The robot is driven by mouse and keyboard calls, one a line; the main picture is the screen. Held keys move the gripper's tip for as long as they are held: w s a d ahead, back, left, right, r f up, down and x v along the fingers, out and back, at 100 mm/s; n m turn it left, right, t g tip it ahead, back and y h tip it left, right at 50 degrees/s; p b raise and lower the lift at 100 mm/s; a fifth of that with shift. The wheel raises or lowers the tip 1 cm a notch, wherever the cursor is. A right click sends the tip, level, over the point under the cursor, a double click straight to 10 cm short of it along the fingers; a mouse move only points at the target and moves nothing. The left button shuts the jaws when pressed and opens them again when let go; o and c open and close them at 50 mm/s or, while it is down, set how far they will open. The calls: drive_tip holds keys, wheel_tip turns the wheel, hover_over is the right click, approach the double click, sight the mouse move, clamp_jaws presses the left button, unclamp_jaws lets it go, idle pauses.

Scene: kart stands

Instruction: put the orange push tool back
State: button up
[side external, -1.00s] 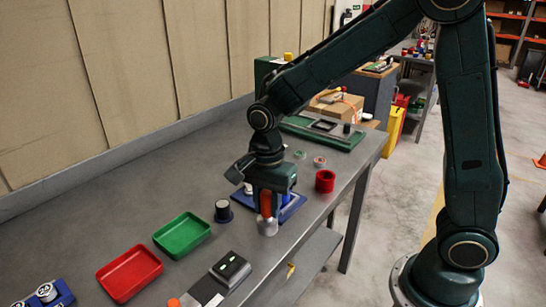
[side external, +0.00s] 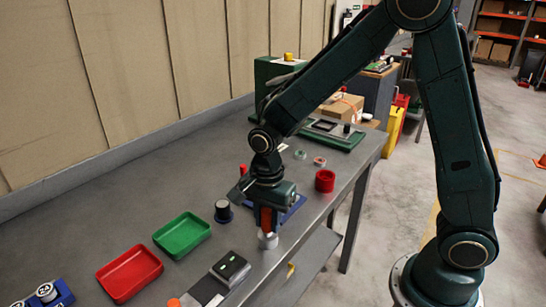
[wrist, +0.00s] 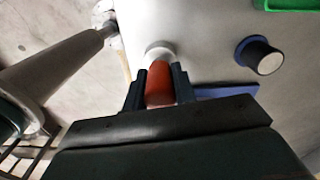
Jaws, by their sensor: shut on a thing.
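My gripper (side external: 267,226) is shut on the orange push tool (side external: 266,217), which hangs roughly upright between the fingers. A pale grey round head (side external: 268,241) shows at the tool's lower end, over the bench near its front edge. I cannot tell whether it touches the bench top. In the wrist view the orange handle (wrist: 160,85) sits between the two dark fingers, with the grey head (wrist: 158,50) partly hidden beyond it. A blue plate (side external: 293,208) lies just behind my gripper, mostly covered by it.
A black cylinder with a white top (side external: 222,209) stands left of my gripper. Green (side external: 182,236) and red (side external: 130,273) trays and a grey device (side external: 230,268) lie further left. A red ring-shaped cup (side external: 325,180) stands to the right. Bench room between is clear.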

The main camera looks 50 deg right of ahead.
drive_tip(key=o, duration=1)
wheel_tip(320, 180, up, 12)
drive_tip(key=shift+r, duration=0.15)
idle(0.6)
drive_tip(key=s+d+r+n+t, duration=0.2)
drive_tip(key=s+d+r+n, duration=0.1)
drive_tip(key=s+n, duration=0.5)
drive_tip(key=s+d+r+n+t, duration=0.3)
drive_tip(key=s+d+n, duration=0.1)
drive_tip(key=s+n, duration=0.4)
drive_tip(key=shift+s+r+t, duration=0.15)
drive_tip(key=shift+s+t, duration=0.15)
drive_tip(key=shift+s, duration=0.55)
